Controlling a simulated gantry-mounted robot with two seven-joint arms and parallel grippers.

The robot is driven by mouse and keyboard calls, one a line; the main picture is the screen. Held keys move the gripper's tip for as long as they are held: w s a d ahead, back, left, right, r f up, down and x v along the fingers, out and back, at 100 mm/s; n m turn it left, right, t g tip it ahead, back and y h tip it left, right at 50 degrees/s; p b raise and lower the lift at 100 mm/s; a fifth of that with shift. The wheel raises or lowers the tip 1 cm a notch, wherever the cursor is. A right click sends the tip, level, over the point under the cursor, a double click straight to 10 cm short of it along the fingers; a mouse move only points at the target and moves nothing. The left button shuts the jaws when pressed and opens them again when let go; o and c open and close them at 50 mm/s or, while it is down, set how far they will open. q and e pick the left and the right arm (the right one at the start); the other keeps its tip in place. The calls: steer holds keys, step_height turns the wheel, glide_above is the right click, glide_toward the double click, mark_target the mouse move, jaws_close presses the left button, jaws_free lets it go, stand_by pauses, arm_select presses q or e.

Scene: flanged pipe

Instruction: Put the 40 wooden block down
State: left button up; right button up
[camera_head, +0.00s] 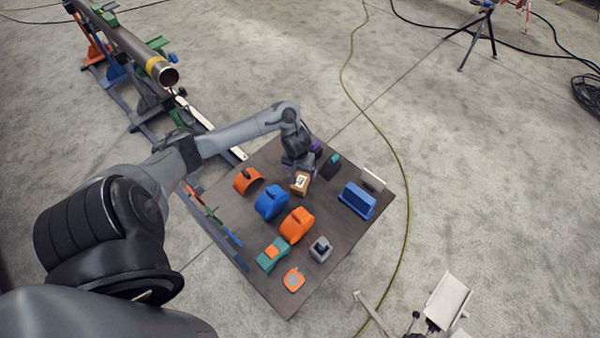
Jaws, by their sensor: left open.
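The wooden block (300,183) is a small brown block with a pale label on top. It is near the middle of the dark table (337,262), towards the far side. My left gripper (297,168) is open and points down right at the block's far side. The arm hides part of the block's far end, and I cannot tell whether the fingers touch it. The block appears to rest on the table top. My right gripper is not in view.
Around the block stand a blue rounded piece (271,202), orange pieces (296,224), a dark green-topped piece (331,165) and a blue bracket (357,200). A grey cube (320,249) sits nearer. A pipe (130,45) on a rack lies at upper left. A cable (406,205) runs past the table's right edge.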

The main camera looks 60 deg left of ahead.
arm_select(q)
steer(key=d+f+m+t, duration=0.1)
steer(key=d+m+t, duration=0.3)
steer(key=d, duration=1)
steer(key=s+d+r+m, duration=0.1)
steer(key=d, duration=0.3)
steer(key=s+d+r+m, duration=0.2)
steer(key=d, duration=0.1)
steer(key=s+d+r+m, duration=0.2)
steer(key=d, duration=0.2)
steer(key=shift+s+d+r, duration=0.2)
steer(key=shift+d+r, duration=0.05)
steer(key=shift+d, duration=0.05)
steer(key=s+d+r+m+g+h, duration=0.1)
steer(key=s+r, duration=0.4)
steer(key=s, duration=0.2)
steer(key=shift+s+d+r, duration=0.2)
steer(key=shift+d+r, duration=0.1)
steer(key=shift+r, duration=0.1)
